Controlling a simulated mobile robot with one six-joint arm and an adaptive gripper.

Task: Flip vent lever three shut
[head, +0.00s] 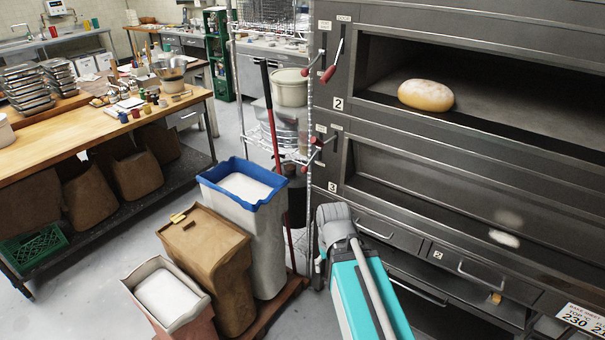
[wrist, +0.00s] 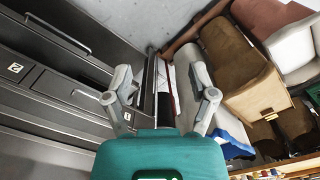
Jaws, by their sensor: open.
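The oven's third deck (head: 430,190), plated 3, has two short levers on its left post. The vent lever three (head: 312,159) looks like the lower left one, with a red grip slanting down and left; its small label is too blurred to read. A second red-gripped lever (head: 317,140) sits just above it. My gripper (wrist: 161,76) is open in the wrist view, with nothing between its fingers. In the head view my teal arm stands below and right of the levers, and the fingers cannot be made out. The levers cannot be made out in the wrist view.
The second deck (head: 480,85) is open above, with a round loaf (head: 425,95) inside. A wire rack (head: 236,80) stands behind the levers. A blue-rimmed bin (head: 242,200), a brown bin (head: 207,260) and a red-handled pole (head: 275,150) crowd the left. Grey floor (head: 110,270) lies beyond.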

